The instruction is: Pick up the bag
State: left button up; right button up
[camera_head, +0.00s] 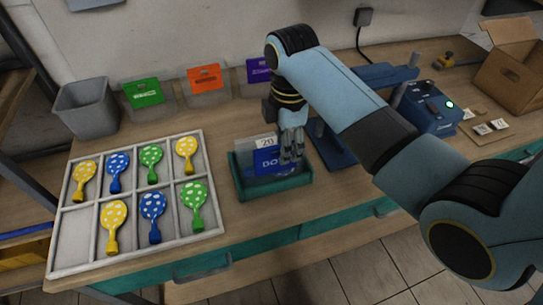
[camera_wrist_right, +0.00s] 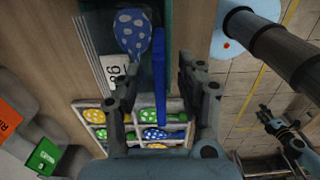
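My right gripper (camera_head: 291,154) points down at the right end of the header. In the right wrist view its fingers (camera_wrist_right: 163,88) are spread apart, with the blue header edge (camera_wrist_right: 159,75) between them.
A grey bin (camera_head: 87,108) and green, orange (camera_head: 205,78) and purple bag holders line the wall. A blue press (camera_head: 428,108) and a cardboard box (camera_head: 510,70) stand right.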

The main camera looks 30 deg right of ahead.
jog(key=shift+f, duration=0.35)
grip_shut()
jog(key=shift+w+r, duration=0.1)
jog(key=shift+r, duration=0.05)
